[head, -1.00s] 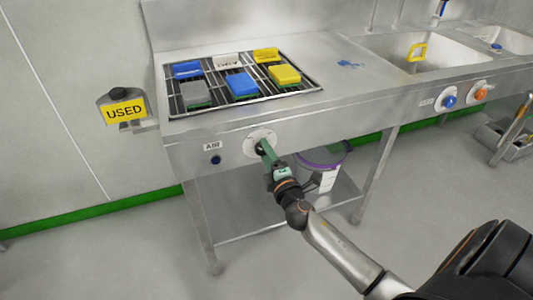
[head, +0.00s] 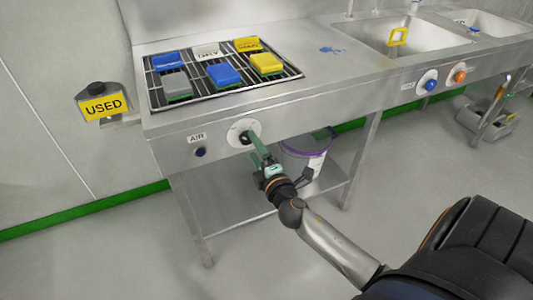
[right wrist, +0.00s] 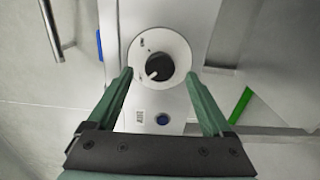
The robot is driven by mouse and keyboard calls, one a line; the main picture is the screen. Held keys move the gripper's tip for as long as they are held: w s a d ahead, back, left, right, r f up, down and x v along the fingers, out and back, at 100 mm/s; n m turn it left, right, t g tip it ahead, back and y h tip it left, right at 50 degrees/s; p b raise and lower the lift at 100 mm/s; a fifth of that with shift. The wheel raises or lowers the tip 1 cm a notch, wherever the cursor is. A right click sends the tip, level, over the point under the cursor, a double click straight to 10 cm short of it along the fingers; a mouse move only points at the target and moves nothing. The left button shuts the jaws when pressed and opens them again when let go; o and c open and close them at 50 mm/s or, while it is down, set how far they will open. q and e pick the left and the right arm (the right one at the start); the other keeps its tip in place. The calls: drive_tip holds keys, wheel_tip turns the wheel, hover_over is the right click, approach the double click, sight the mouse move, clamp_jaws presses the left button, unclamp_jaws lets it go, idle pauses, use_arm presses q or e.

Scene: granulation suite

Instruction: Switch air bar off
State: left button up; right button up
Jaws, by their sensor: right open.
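The air bar's dark round knob (right wrist: 159,66) sits on a white round plate (head: 235,131) on the bench's front panel. A pale mark on the knob points to the lower left in the right wrist view; the small dial lettering is unreadable. The AIR label (head: 197,138) and a dark blue button or lamp (head: 200,152) are left of the plate; I cannot tell if it is lit. My right gripper (right wrist: 158,76) is open, its green fingers either side of the knob in the right wrist view, with gaps showing. It also shows in the head view (head: 256,149). My left gripper is not in view.
A wire rack (head: 160,104) on the steel bench holds coloured sponges and labels. A yellow USED sign (head: 103,107) stands left. Blue (head: 430,85) and orange (head: 460,77) knobs are farther right. A purple-rimmed bucket (head: 304,160) stands below, behind my arm.

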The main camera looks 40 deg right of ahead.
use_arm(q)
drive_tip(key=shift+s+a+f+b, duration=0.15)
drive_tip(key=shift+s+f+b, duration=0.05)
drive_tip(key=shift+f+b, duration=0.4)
use_arm(e)
drive_tip(key=v, duration=0.9)
drive_tip(key=shift+s, duration=0.3)
drive_tip(key=shift+a, duration=0.15)
drive_tip(key=s+a+f+m+g+y, duration=0.4)
drive_tip(key=s+a+f+m, duration=0.2)
drive_tip(key=a+f, duration=0.3)
drive_tip(key=s+a+f+m+g+y, duration=0.3)
drive_tip(key=s+a+f+m+g, duration=0.25)
drive_tip(key=a+f+m, duration=0.35)
use_arm(q)
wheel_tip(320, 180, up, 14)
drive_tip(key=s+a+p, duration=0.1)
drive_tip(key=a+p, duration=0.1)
drive_tip(key=p, duration=1.5)
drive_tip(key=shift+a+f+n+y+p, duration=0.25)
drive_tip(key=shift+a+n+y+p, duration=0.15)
use_arm(e)
drive_tip(key=s+d+r+n+t, duration=0.1)
drive_tip(key=s+d+r, duration=0.1)
drive_tip(key=r, duration=1)
drive_tip(key=shift+d+r+n+h, duration=0.3)
drive_tip(key=shift+d+r, duration=0.05)
drive_tip(key=shift+d, duration=0.45)
